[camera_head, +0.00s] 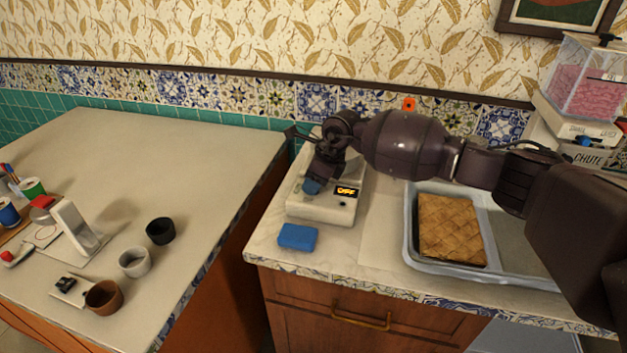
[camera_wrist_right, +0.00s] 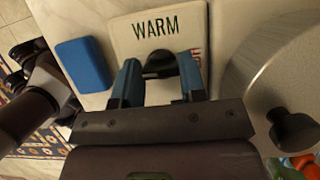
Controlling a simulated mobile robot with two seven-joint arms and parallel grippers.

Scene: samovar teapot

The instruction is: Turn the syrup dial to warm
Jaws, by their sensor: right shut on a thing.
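The syrup warmer (camera_head: 322,209) is a pale box at the back left of the right counter. Its small display (camera_head: 347,191) glows orange and seems to read OFF. My right gripper (camera_head: 312,186) reaches down onto the box from behind its top. In the right wrist view the box's top (camera_wrist_right: 122,38) carries the printed word WARM. The black dial (camera_wrist_right: 160,62) sits between the blue fingertips of the right gripper, just below that word. The gripper is shut on the dial. The dial's pointer is hard to make out. My left gripper is not in view.
A blue block (camera_head: 297,236) lies in front of the warmer. A tray (camera_head: 412,253) with a brown pastry (camera_head: 448,228) is at right. A grey round metal thing (camera_wrist_right: 255,75) with a black knob is close beside the gripper. Cups stand on the left counter (camera_head: 150,150).

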